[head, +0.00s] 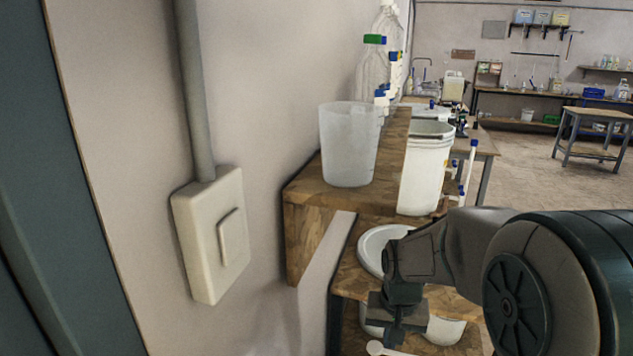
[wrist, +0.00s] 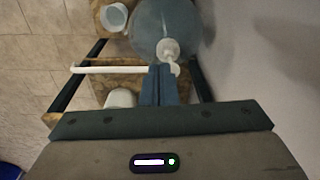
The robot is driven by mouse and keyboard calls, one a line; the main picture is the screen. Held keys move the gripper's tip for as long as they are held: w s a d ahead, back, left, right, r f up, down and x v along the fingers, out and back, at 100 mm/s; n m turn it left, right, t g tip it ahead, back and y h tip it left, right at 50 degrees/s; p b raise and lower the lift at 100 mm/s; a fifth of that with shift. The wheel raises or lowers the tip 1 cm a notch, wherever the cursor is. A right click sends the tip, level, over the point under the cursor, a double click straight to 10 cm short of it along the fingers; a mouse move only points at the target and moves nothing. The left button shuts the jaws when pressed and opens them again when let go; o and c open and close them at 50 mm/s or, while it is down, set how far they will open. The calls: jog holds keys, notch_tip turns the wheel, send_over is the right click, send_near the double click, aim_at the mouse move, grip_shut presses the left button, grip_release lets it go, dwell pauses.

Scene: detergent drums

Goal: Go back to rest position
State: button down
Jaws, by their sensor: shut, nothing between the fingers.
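My gripper (head: 393,330) hangs at the lower right of the head view, in front of the wooden shelf unit. In the wrist view the two dark fingers (wrist: 158,84) are pressed together with nothing between them. Their tips appear close to the white cap (wrist: 168,50) of a large bluish clear container (wrist: 162,22); I cannot tell whether they touch it. In the head view a white drum (head: 425,178) stands on the bench behind the gripper. A round white lid (head: 372,245) lies on the lower shelf, partly hidden by my arm.
A translucent bucket (head: 347,150) stands on the raised wooden shelf (head: 320,196). Clear bottles (head: 370,65) stand behind it. A wall box (head: 212,235) is at left. A white cup (wrist: 115,17) and white bar (wrist: 105,69) show in the wrist view. Open floor (head: 535,165) lies right.

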jog(key=s+r+n+t, duration=0.1)
jog(key=s+r, duration=0.2)
jog(key=s, duration=0.4)
jog(key=s+r+n, duration=0.1)
jog(key=s+r, duration=0.3)
jog(key=s, duration=0.3)
jog(key=shift+s+t, duration=0.15)
jog(key=shift+t, duration=0.25)
jog(key=shift+s+d, duration=0.1)
jog(key=shift+d, duration=0.15)
